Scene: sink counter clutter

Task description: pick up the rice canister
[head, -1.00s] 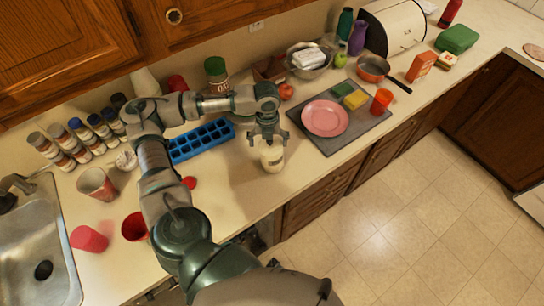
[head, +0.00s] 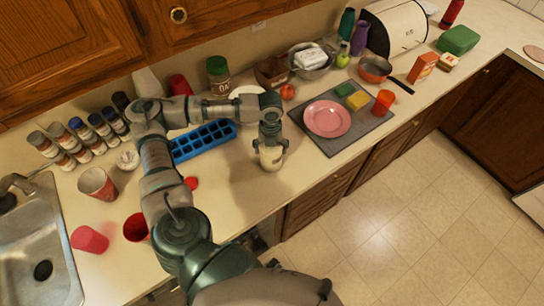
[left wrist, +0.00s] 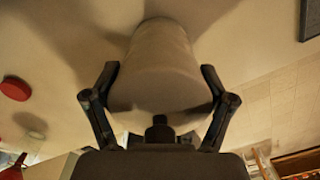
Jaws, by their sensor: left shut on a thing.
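The rice canister, a pale, whitish cylinder (head: 270,159), is near the front edge of the counter, left of the grey mat. My left gripper (head: 270,142) comes at it from above and is shut on its upper part. In the left wrist view the canister (left wrist: 162,60) fills the space between the two dark fingers, one on each side. The fingers and palm hide part of it. I cannot tell whether its base touches the counter. My right gripper is not in view.
A blue ice tray (head: 203,140) lies to the left behind the canister. A grey mat (head: 345,145) with a pink plate (head: 326,118) lies to the right. An oats canister (head: 217,72) stands behind. Red cups and the sink (head: 35,240) are at the left.

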